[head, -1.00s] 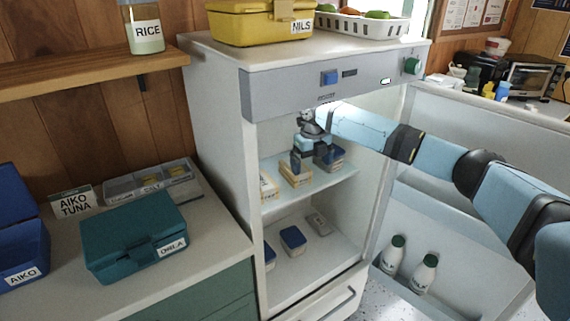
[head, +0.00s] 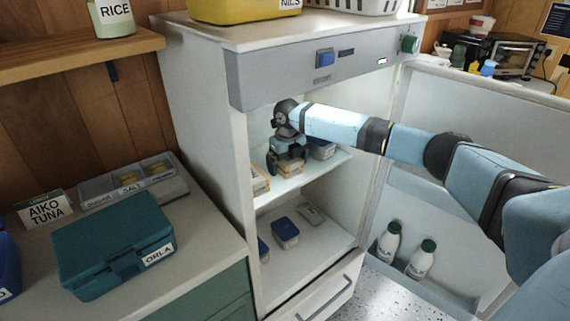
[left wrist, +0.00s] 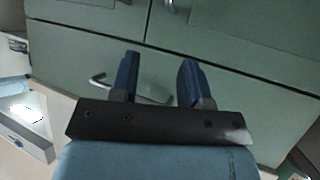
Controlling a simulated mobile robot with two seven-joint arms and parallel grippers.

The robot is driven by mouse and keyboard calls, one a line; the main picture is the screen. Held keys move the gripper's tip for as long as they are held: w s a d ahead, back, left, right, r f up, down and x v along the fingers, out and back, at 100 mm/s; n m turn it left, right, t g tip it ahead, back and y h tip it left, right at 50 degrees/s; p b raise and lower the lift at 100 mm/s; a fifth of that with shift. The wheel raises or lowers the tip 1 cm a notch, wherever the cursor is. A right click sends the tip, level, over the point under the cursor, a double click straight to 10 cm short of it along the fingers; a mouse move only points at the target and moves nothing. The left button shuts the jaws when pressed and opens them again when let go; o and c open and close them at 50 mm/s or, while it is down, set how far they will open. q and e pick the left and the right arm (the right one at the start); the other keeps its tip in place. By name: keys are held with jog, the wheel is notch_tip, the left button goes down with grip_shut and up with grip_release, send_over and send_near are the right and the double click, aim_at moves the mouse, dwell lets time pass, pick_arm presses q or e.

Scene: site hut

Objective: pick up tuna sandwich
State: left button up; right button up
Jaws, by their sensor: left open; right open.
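In the head view my right gripper (head: 287,165) reaches into the open fridge (head: 205,120) over its upper shelf (head: 312,172). Its fingers are open and point down around a pale packaged sandwich (head: 291,168), which is partly hidden by the gripper. I cannot read its label. Another pale pack (head: 260,180) lies to its left, and a blue-lidded box (head: 321,149) stands to its right. My left gripper (left wrist: 160,75) shows in the left wrist view, open and empty, in front of green cabinet doors. It is not in the head view.
Blue-lidded boxes (head: 285,232) are on the lower shelf. White bottles (head: 389,241) stand in the fridge door. A yellow box (head: 243,10) sits on top.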

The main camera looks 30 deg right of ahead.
jog(key=c, duration=1)
jog(key=shift+r, duration=0.1)
jog(key=shift+c, duration=0.2)
